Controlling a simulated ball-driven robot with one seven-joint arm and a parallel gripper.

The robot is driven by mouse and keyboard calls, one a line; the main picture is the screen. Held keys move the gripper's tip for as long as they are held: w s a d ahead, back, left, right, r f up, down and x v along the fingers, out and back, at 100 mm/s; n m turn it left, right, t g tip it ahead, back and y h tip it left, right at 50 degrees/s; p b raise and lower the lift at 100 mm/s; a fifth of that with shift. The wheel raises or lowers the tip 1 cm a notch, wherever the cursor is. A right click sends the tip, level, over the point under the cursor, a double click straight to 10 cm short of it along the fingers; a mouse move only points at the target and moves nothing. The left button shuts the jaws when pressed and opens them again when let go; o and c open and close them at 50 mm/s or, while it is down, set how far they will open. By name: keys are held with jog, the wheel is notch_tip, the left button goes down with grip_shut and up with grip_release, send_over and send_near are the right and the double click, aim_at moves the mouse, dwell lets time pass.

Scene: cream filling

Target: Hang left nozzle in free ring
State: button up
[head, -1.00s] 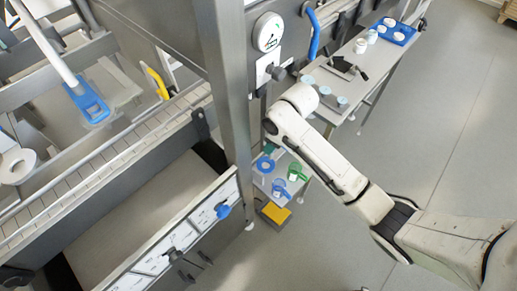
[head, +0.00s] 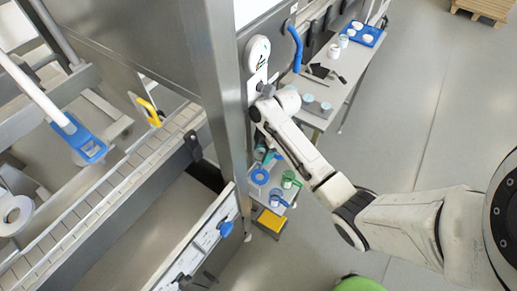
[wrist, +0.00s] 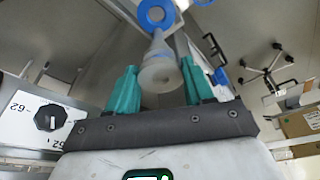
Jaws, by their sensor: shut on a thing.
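My gripper (wrist: 160,80) has two teal fingers shut on a pale, translucent nozzle (wrist: 160,66), which shows between them in the wrist view. Its wide round end faces the camera and it narrows away. A blue ring (wrist: 156,13) shows just beyond the nozzle's far end; I cannot tell whether they touch. In the head view my gripper (head: 260,154) is small and partly hidden by my arm and the steel post. Below it, a blue ring (head: 260,177) and a green-handled jug-like item (head: 289,179) are on a small stand. The held nozzle is not clear there.
A steel post (head: 215,90) stands close left of my arm. A long side table (head: 335,95) carries cups and a blue tray (head: 365,34). A yellow block (head: 270,221) sits below the small stand. Floor (head: 400,120) is open to the right.

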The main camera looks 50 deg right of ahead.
jog(key=shift+a+f, duration=0.15)
jog(key=shift+f, duration=0.1)
jog(key=shift+d+b+x, duration=0.2)
jog(key=shift+b+x, duration=0.75)
jog(key=shift+b, duration=0.1)
jog(key=shift+f+b, duration=1.35)
jog(key=shift+f+p, duration=0.15)
jog(key=shift+p, duration=0.2)
notch_tip(320, 180, down, 6)
jog(key=b, duration=0.4)
jog(key=shift+f, duration=0.25)
dwell(2.8)
jog(key=o, duration=1.6)
jog(key=shift+r, duration=0.1)
